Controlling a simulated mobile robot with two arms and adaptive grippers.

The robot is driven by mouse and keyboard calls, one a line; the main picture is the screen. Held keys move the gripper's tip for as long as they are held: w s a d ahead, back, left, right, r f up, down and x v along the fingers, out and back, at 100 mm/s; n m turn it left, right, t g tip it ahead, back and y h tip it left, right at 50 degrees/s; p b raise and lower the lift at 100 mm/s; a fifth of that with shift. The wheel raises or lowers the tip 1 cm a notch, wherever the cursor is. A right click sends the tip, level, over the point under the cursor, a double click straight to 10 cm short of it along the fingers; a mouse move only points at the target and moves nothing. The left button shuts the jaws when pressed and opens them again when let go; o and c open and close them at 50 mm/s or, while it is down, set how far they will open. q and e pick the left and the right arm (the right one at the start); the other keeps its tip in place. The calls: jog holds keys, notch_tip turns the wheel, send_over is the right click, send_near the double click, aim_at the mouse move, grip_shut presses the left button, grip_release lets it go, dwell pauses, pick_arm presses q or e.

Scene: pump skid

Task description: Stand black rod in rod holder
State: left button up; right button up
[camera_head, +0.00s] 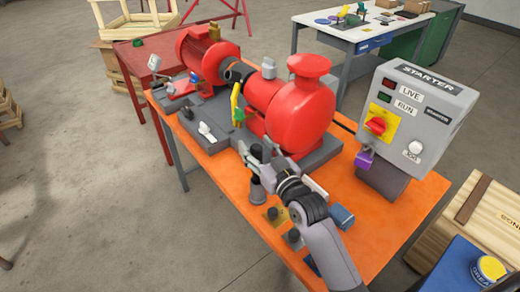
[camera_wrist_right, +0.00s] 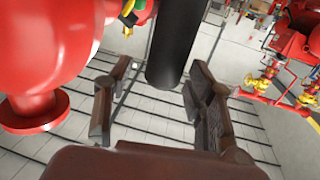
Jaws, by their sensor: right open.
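My right gripper (camera_head: 257,157) is over the orange table, in front of the red pump. In the right wrist view its two brown fingers (camera_wrist_right: 158,100) are apart, with nothing clamped between them. A black rod (camera_wrist_right: 176,40) shows in that view, running down from the top edge. Its blunt end lies in line with the gap between the fingers; I cannot tell how deep it is between them. In the head view a dark upright cylinder (camera_head: 257,190) stands just below the gripper. I cannot tell for sure which piece is the rod holder. My left gripper is out of view.
The red pump (camera_head: 300,110) on its grey base is close behind the gripper. A grey starter box (camera_head: 418,110) stands to the right. Small black-knobbed pieces (camera_head: 272,213) and a blue block (camera_head: 341,216) sit near my arm. The orange table (camera_head: 225,178) is bare at front left.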

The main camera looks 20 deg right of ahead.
jog(key=s+d, duration=0.2)
jog(key=s, duration=0.9)
jog(key=shift+s+r, duration=0.15)
jog(key=shift+s, duration=0.25)
jog(key=shift+d, duration=0.1)
